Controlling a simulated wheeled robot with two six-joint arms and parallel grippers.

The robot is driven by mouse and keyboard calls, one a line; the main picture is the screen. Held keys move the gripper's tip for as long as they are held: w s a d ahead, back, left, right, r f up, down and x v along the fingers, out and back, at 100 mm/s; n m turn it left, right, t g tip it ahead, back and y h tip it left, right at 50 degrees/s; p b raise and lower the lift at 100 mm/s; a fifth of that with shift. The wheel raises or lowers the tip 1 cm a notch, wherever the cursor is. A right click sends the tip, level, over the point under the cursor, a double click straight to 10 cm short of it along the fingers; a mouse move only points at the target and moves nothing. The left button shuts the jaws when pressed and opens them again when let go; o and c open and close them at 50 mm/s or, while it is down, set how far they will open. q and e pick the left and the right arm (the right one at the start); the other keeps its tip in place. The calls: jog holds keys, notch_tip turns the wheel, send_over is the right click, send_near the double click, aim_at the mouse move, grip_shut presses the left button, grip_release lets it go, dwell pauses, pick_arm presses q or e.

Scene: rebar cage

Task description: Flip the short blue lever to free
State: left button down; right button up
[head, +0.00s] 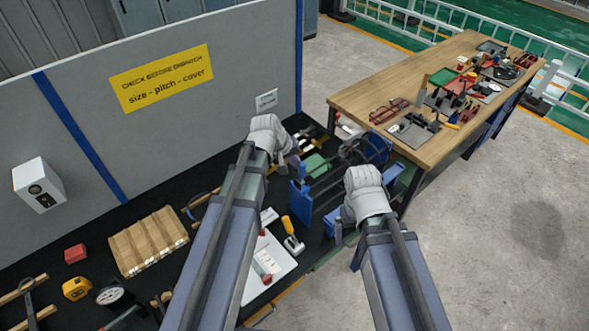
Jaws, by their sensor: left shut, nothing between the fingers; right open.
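I cannot single out the short blue lever. Whether either touches the fixture cannot be told.
A grey panel with a yellow sign (162,77) stands behind the bench. A wooden slotted block (148,241), a red block (75,253), a yellow tape measure (77,289) and a white tray (281,262) lie on the bench. A wooden table (365,92) with tools stands right.

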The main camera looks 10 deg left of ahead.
pick_arm(q)
jog(key=shift+s+d, duration=0.2)
jog(key=shift+s+d, duration=0.4)
jog(key=shift+d, duration=0.1)
notch_tip(320, 180, up, 6)
jog(key=w+a+p, duration=0.1)
jog(key=p, duration=0.4)
jog(key=shift+a+p, duration=0.25)
jog(key=shift+p, duration=0.15)
jog(key=shift+f, duration=0.15)
jog(key=s+a+f+m+g+y, duration=0.2)
jog(key=s+m+g+y, duration=0.15)
jog(key=s, duration=1.15)
jog(key=s+d+f+m+b, duration=0.1)
jog(key=d+f+b, duration=0.2)
jog(key=f+b, duration=0.3)
jog(key=s+d+f+m+b, duration=0.2)
jog(key=d+f+b, duration=0.2)
jog(key=f+b, duration=0.3)
jog(key=s+d+f+m+g+b, duration=0.1)
jog(key=s+d+f+b, duration=0.1)
jog(key=f+b, duration=0.5)
jog(key=shift+d+f+m+y, duration=0.35)
jog(key=shift+d+y, duration=0.1)
jog(key=shift+d, duration=0.3)
